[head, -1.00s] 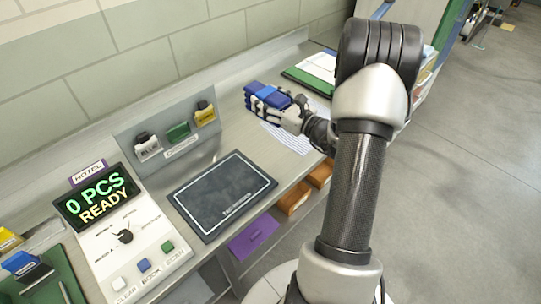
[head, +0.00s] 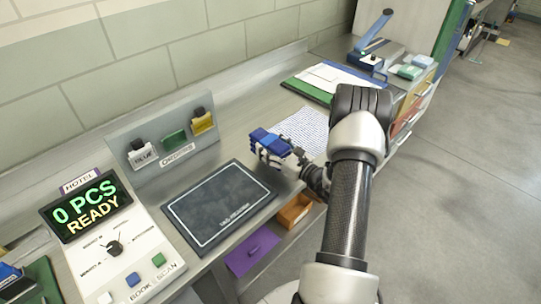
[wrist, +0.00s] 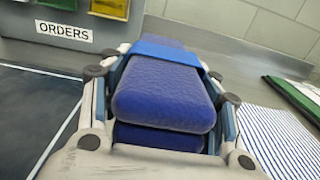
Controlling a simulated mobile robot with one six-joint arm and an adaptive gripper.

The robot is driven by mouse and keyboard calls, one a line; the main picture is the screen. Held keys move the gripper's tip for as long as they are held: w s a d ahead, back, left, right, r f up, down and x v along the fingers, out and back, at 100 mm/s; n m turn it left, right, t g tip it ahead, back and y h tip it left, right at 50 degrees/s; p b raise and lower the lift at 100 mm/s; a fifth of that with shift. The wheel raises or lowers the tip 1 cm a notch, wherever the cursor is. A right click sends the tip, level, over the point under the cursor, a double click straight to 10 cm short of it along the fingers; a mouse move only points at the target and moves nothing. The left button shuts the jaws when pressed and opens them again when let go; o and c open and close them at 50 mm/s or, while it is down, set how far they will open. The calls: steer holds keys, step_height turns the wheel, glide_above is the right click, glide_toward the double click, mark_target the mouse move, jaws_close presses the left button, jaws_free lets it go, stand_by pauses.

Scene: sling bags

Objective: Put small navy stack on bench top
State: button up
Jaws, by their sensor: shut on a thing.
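The small navy stack (head: 270,141) is a bundle of folded blue pieces with a lighter blue band across it. In the wrist view the stack (wrist: 166,95) sits between both fingers, and at least two layers show. My gripper (head: 277,155) is shut on it. The bench top (head: 232,132) is the grey surface beneath and around it. I cannot tell whether the stack touches the bench or hangs just above it. It is right of the dark pad and left of the striped sheet.
A dark pad (head: 221,204) with a white border lies left of my gripper. A striped sheet (head: 303,131) lies to the right. Behind stands a sign rack (head: 160,143) with small tags. The console (head: 118,254) reads "0 PCS READY". Open drawers (head: 252,250) sit below the front edge.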

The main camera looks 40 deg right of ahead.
step_height(320, 180, down, 3)
steer(key=shift+f+b, duration=0.2)
steer(key=shift+b, duration=0.25)
steer(key=shift+r, duration=0.1)
steer(key=o, duration=0.9)
steer(key=shift+f, duration=0.25)
steer(key=shift+c, duration=0.2)
steer(key=o, duration=0.6)
steer(key=shift+r, duration=0.1)
steer(key=shift+c, duration=0.2)
